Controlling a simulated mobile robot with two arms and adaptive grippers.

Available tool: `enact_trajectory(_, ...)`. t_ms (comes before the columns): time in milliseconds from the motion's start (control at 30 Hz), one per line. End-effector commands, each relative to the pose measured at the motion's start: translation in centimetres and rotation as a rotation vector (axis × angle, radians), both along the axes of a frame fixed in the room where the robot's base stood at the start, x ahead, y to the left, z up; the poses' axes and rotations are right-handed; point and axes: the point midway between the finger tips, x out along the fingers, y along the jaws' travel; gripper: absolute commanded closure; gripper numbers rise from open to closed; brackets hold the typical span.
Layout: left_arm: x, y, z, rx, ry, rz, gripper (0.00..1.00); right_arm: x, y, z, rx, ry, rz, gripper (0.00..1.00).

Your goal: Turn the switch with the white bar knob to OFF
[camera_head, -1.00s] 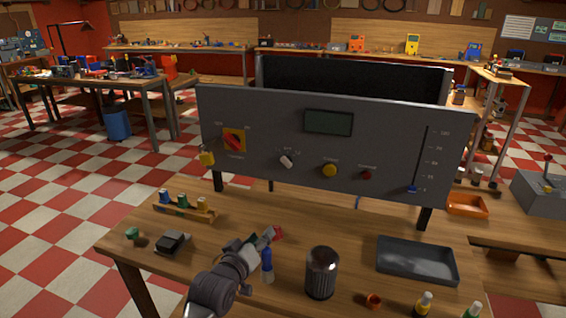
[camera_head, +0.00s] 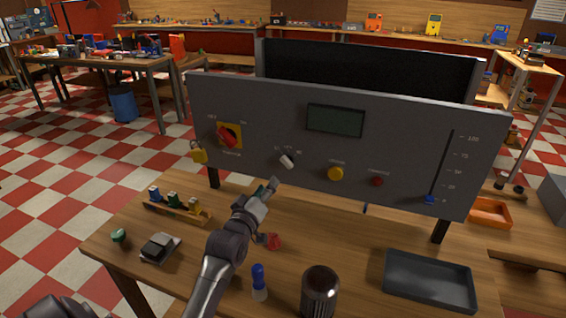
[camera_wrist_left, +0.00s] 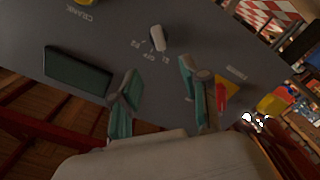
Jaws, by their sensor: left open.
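The white bar knob (camera_head: 287,161) sits on the front of the grey panel (camera_head: 260,115), left of the yellow button. Its bar is tilted, with its upper end towards the left of the small labels above it. In the left wrist view the knob (camera_wrist_left: 157,38) lies just beyond my fingertips, with "OFF" readable as the middle label. My left gripper (camera_head: 267,188) is below and slightly left of the knob, in front of the panel and apart from it. In the left wrist view my left gripper (camera_wrist_left: 158,72) is open and empty, with teal finger pads.
A red rotary switch (camera_head: 229,136) on yellow, a yellow button (camera_head: 335,173), a red button (camera_head: 377,181) and a blue slider (camera_head: 429,200) share the panel. A dark cylinder (camera_head: 319,292), blue-capped bottle (camera_head: 259,281) and grey tray (camera_head: 430,280) stand on the bench.

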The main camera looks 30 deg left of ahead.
Motion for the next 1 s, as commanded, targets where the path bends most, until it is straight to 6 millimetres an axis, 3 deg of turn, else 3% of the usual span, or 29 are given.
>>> enact_trajectory(200,4.7,1.1,0.4,0.0,-0.002,-0.001,0.54,-2.2,-0.5,1.1,-0.008,0.032,0.0,1.0)
enact_trajectory(500,10.0,2.4,0.2,0.001,0.0,-0.001,0.54,-0.8,-0.6,2.0,-0.008,0.013,0.0,1.0)
enact_trajectory(700,11.3,2.7,0.1,0.001,0.0,-0.001,0.54,-0.5,-0.6,2.2,-0.008,0.007,0.0,1.0)
enact_trajectory(1000,11.5,2.7,0.1,0.001,0.0,-0.001,0.54,-0.6,-0.6,2.1,-0.007,0.008,0.0,1.0)
